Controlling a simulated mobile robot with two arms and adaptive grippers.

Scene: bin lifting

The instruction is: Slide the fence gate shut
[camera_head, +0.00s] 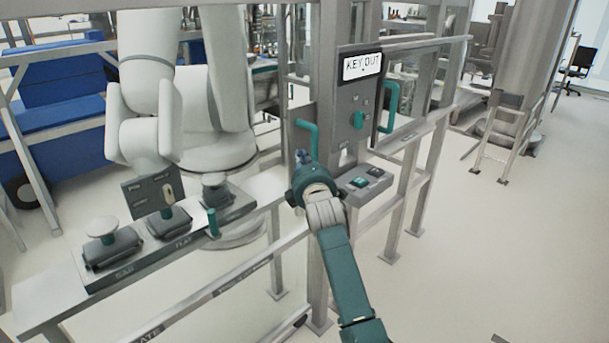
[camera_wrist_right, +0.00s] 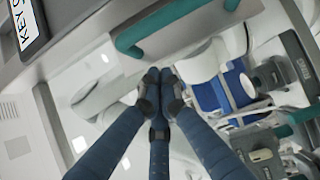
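The fence gate (camera_head: 408,135) is a grey metal frame with rails, right of the "KEY OUT" panel. A tall teal handle (camera_head: 390,106) stands at its left end. Another teal handle (camera_head: 308,138) is on the fence post side, left of the panel; I cannot tell which part moves. My right gripper (camera_head: 302,160) is just below this left handle. In the right wrist view, my right gripper (camera_wrist_right: 159,76) has its fingertips together with nothing visible between them. A teal handle (camera_wrist_right: 170,28) lies beyond the tips, apart from them. My left gripper is out of view.
The grey panel (camera_head: 345,100) carries a "KEY OUT" sign (camera_head: 362,66) and a teal knob. A button box (camera_head: 363,184) sits below it. A bench (camera_head: 60,300) with several devices and a white robot arm (camera_head: 155,90) are at left.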

